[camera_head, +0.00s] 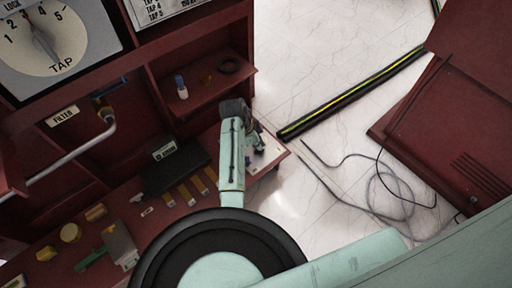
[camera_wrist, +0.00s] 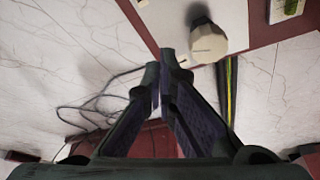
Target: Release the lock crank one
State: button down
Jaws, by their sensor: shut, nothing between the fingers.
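No part is labelled as lock crank one, so I cannot tell which it is. In the wrist view a cream knob (camera_wrist: 208,42) with a dark stem stands on a white panel (camera_wrist: 165,22). My gripper (camera_wrist: 168,58) is shut and empty, its tips apart from the knob and to its left in the picture. In the head view my gripper (camera_head: 258,140) is over the right end of the dark red bench, small and partly hidden by my wrist. The knob cannot be made out there.
The dark red cabinet has a TAP dial (camera_head: 55,45), a FILTER label (camera_head: 62,116) with a grey pipe (camera_head: 75,155), and a small shelf (camera_head: 210,90). A black box (camera_head: 175,168) lies on the bench. A yellow-striped cable (camera_head: 350,95) and loose wires (camera_head: 390,190) lie on the floor.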

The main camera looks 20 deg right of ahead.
jog(key=x, duration=0.7)
jog(key=shift+s+f+b, duration=0.1)
jog(key=shift+f+b, duration=0.25)
jog(key=shift+a+f, duration=0.2)
jog(key=shift+w+a+p, duration=0.15)
jog(key=shift+a+p, duration=0.05)
jog(key=shift+a, duration=0.6)
jog(key=shift+w+a+p, duration=0.15)
jog(key=shift+a, duration=0.7)
